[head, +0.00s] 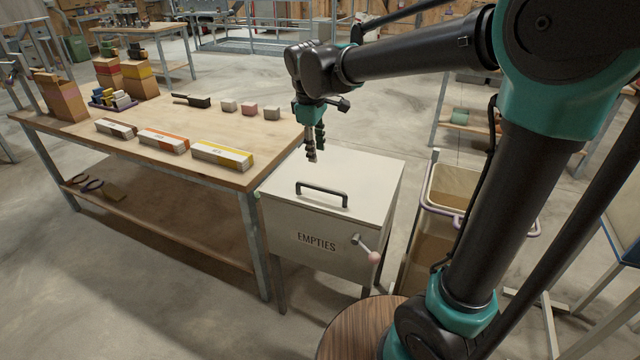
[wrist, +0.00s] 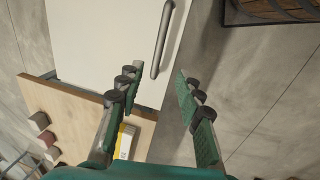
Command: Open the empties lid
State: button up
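The empties box (head: 318,238) is a white bin on legs with "EMPTIES" on its front. Its lid (head: 357,179) is shut and has a dark bar handle (head: 321,193) near the front edge. A crank lever with a pink knob (head: 373,257) sits on the front at the right. My gripper (head: 314,156) hangs above the back left of the lid, pointing down, apart from the handle. In the wrist view, my gripper (wrist: 158,85) has its fingers spread with nothing between them; the lid (wrist: 112,30) and handle (wrist: 163,38) lie beyond them.
A wooden workbench (head: 110,155) stands left of the box, with several cartons, blocks and a dark-handled tool on top. A bin (head: 455,185) with a light rim stands right of the box. Clear concrete floor (head: 150,285) lies in front of the bench.

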aim_at(321, 187)
jog(key=w+f, duration=0.1)
jog(key=f, duration=0.8)
jog(key=w+d+f, duration=0.1)
jog(key=f, duration=0.4)
jog(key=shift+w+f, duration=0.1)
jog(key=shift+w, duration=0.25)
grip_shut()
